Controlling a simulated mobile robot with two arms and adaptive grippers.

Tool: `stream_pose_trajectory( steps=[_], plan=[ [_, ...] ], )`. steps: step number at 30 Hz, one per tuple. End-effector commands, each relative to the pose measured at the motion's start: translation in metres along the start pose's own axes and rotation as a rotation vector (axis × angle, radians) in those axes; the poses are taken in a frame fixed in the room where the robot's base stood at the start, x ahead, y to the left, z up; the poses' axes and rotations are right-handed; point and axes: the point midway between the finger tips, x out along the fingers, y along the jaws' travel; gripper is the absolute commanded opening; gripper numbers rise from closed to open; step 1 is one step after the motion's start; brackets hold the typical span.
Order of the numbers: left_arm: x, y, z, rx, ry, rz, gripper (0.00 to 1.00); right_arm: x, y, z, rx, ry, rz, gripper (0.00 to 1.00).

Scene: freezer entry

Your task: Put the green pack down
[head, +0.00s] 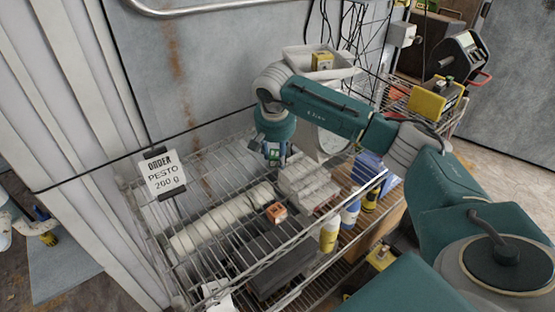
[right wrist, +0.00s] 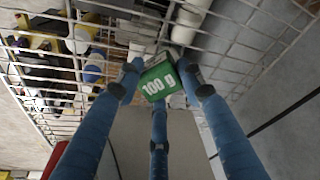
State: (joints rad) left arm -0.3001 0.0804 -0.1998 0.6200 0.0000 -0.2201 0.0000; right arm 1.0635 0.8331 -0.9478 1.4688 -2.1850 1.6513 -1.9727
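A small green pack marked "100 g" (right wrist: 158,84) sits between the blue fingers of my right gripper (right wrist: 158,78). The fingertips are against it, and the gripper is shut on it. In the head view, my right gripper (head: 273,148) points down over the back of the wire shelf (head: 206,165), with the green pack (head: 274,154) small at its tip. The pack appears to be held above the wires; the exact gap is unclear. A sign (head: 163,174) at the shelf's left reads "ORDER PESTO 200 g".
A scale (head: 328,140), partly hidden by my right arm, has a pale tray (head: 345,72) on top holding a yellow pack (head: 322,61). White wrapped rolls (head: 215,222), an orange box (head: 277,212) and bottles (head: 329,235) are around the wire rack. A grey wall stands behind.

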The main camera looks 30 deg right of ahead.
Motion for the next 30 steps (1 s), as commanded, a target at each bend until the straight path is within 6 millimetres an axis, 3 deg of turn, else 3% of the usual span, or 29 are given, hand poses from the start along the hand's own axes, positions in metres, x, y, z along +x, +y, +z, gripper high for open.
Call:
stream_pose_trajectory(
  steps=[3,11,17,23,30],
  plan=[
    [0.0,0.0,0.0,0.0,0.0,0.0,0.4,0.001,0.001,0.0,0.0,0.0,0.002,0.0],
    [0.001,0.0,0.0,-0.001,0.0,0.0,0.4,0.0,0.001,0.0,0.0,-0.001,0.002,0.0],
    [0.005,0.0,0.001,-0.001,0.0,0.0,0.4,-0.014,0.0,-0.005,0.001,0.003,0.001,0.0],
    [0.017,0.0,0.002,-0.001,0.0,0.0,0.4,-0.054,-0.001,-0.017,0.002,0.005,-0.003,0.0],
    [0.028,0.0,0.003,0.0,0.0,0.0,0.4,-0.117,-0.001,-0.033,0.002,0.004,-0.002,0.0]
  ],
)
